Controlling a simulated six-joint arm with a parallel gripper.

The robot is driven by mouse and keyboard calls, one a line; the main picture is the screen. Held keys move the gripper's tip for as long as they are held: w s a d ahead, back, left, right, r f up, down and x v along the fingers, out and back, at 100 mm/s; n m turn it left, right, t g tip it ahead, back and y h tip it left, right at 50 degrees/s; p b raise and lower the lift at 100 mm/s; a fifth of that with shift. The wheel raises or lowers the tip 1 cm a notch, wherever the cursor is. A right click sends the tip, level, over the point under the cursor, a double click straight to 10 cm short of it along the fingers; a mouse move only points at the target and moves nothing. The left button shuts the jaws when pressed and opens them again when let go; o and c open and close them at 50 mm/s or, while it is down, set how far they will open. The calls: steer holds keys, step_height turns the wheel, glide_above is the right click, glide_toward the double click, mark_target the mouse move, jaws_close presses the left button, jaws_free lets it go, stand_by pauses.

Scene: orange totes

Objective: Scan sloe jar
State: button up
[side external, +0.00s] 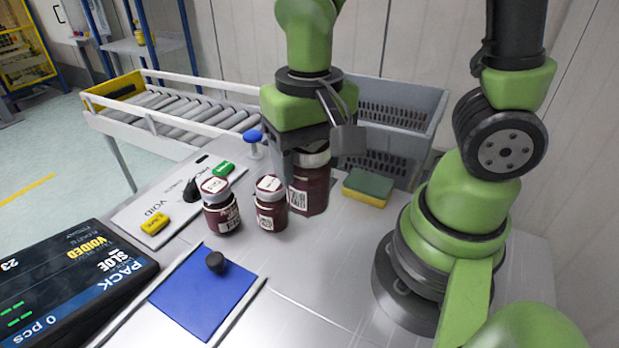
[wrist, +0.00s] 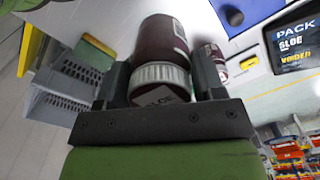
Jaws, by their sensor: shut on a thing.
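My gripper (side external: 316,150) is shut on a large dark red jar (side external: 312,190) with a white lid. The jar is upright, with a barcode label facing the side camera; I cannot tell if its base touches the table. A black screen (side external: 75,275) reads "PACK SLOE", "VOIDED 23" and "0 pcs". No scanner is clearly identifiable.
A white VOID board (side external: 135,217) holds yellow, black and green items. A blue-topped stamp (side external: 253,140), sponge (side external: 367,188), grey crate (side external: 425,110) and roller conveyor (side external: 175,105) stand around.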

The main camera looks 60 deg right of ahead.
step_height(320, 180, up, 4)
steer(key=shift+f, duration=0.1)
steer(key=w+d+m, duration=0.5)
steer(key=w+d, duration=0.7)
steer(key=d, duration=0.4)
step_height(320, 180, down, 14)
steer(key=shift+s+a+r, duration=0.2)
steer(key=shift+s+a, duration=0.05)
steer(key=shift+a, duration=0.2)
steer(key=shift+r, duration=0.1)
step_height(320, 180, up, 4)
steer(key=shift+r, duration=0.2)
steer(key=shift+n, duration=0.3)
